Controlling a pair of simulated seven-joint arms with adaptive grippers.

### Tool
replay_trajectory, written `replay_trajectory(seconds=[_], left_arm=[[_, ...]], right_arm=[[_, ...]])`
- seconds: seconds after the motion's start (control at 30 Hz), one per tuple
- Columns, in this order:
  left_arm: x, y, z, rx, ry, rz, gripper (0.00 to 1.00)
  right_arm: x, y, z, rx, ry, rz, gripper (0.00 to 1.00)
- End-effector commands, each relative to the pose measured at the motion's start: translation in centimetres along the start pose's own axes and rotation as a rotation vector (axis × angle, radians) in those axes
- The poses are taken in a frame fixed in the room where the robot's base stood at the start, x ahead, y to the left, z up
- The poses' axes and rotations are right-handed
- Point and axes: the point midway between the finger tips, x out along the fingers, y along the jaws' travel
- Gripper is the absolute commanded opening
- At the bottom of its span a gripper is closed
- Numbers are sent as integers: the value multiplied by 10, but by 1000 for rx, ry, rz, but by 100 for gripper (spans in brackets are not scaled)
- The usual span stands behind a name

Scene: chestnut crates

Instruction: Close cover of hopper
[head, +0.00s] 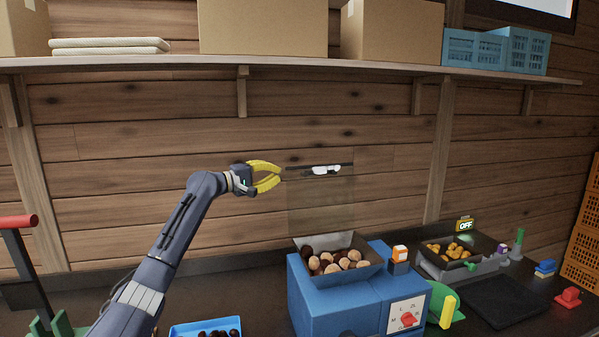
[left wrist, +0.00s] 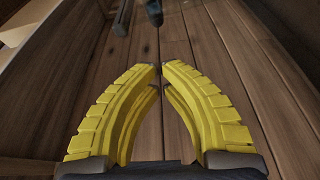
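The hopper (head: 373,273) is a grey metal tray on top of a blue machine (head: 335,303), with brown and pale chestnuts in it. Its cover (head: 320,212) is a see-through panel that stands upright behind the hopper, so the cover is open. A white handle (head: 326,170) sits at the cover's top edge. My left gripper (head: 281,174) has yellow fingers and is empty, just left of the cover's top at about handle height. In the left wrist view (left wrist: 159,67) its fingertips are close together with a narrow gap between them. My right gripper is out of view.
A shelf (head: 320,66) with boxes runs above. Right of the machine are a grey tray of yellowish pieces (head: 474,268), an OFF sign (head: 465,225) and a dark pad (head: 497,300). A blue tray (head: 178,332) is at the front. A red-handled lever (head: 20,222) stands at left.

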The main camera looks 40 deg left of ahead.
Motion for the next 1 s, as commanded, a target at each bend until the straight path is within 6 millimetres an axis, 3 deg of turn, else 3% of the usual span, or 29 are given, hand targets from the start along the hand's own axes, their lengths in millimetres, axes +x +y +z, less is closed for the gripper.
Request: replay_trajectory(seconds=[0.27, 0.7, 0.9, 1.0], left_arm=[[27, 0, 3, -10, -9, 0, 0], [99, 0, 3, -8, -8, -1, 0], [121, 0, 3, -7, -7, -1, 0], [118, -1, 7, -4, -6, -3, 0]], right_arm=[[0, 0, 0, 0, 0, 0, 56], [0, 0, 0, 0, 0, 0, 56], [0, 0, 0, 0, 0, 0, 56], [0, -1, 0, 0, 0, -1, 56]])
